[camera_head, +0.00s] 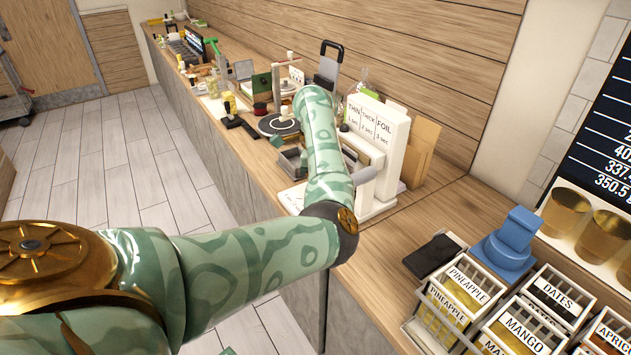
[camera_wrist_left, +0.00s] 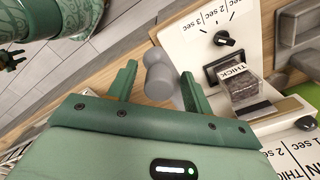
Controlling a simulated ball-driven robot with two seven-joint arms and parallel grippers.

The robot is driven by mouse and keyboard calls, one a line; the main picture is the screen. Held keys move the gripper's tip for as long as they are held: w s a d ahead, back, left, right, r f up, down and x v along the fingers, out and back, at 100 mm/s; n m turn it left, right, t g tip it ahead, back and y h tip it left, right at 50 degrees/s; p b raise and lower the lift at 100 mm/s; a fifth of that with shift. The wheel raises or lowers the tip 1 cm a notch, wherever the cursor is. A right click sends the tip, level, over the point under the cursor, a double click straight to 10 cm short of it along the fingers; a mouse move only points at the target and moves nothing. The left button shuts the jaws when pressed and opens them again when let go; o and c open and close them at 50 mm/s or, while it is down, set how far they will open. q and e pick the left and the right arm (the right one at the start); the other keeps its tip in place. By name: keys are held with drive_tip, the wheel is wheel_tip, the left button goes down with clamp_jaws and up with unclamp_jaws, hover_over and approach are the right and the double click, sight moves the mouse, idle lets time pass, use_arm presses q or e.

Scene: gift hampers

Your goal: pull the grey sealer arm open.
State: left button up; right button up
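The white sealer (camera_head: 379,135) stands on the counter, with THIN, THICK and FOIL labels on its face. Its grey arm (camera_head: 366,176) shows beside my left forearm; in the left wrist view its rounded grey end (camera_wrist_left: 158,80) lies between and just beyond my fingers. My left gripper (camera_wrist_left: 158,71) is open, its two green fingers on either side of the grey end. I cannot tell whether either finger touches it. In the head view my forearm hides this gripper. A small dark green, pronged shape at the wrist view's left edge may be my right gripper (camera_wrist_left: 11,59).
A dial (camera_wrist_left: 229,40) and a THICK-labelled block (camera_wrist_left: 240,82) are close to the right finger. A blue scale-like object (camera_head: 508,240), a black pad (camera_head: 435,256) and racks of fruit packets (camera_head: 462,302) stand nearer. The counter behind is crowded; bare wood shows before the sealer.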

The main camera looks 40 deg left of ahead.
use_arm(q)
wheel_tip(320, 180, up, 16)
drive_tip(key=p, duration=0.2)
drive_tip(key=shift+r+p, duration=0.15)
drive_tip(key=shift+p, duration=0.25)
idle(0.4)
